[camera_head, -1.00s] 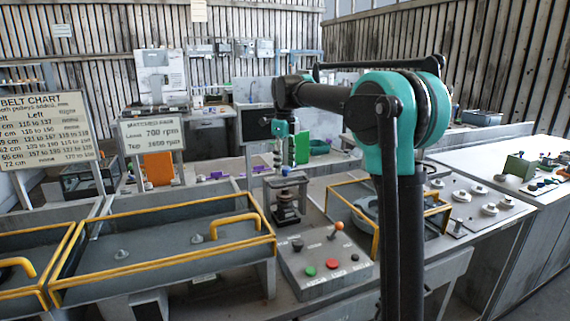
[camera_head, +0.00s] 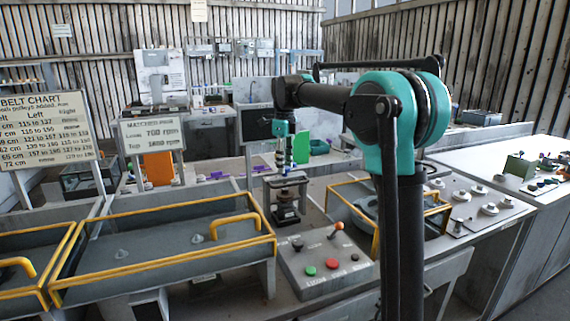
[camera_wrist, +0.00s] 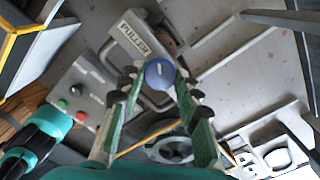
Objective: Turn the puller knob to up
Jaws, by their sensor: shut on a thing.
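The puller is a dark press-like stand with a light frame (camera_head: 285,197) in the head view. In the wrist view its grey plate, lettered PULLER (camera_wrist: 134,38), shows from above. The round blue puller knob (camera_wrist: 160,74) has a small pale mark on its top. My gripper (camera_wrist: 160,77) points down at the knob, with its two green-padded fingers on either side of it and shut on it. In the head view my gripper (camera_head: 284,166) stands over the puller, and the knob is mostly hidden between the fingertips.
A grey control box (camera_head: 325,265) with green and red buttons and an orange-tipped lever stands in front of the puller. A yellow-railed tray (camera_head: 165,245) is at left, and another yellow-railed frame (camera_head: 385,205) is at right.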

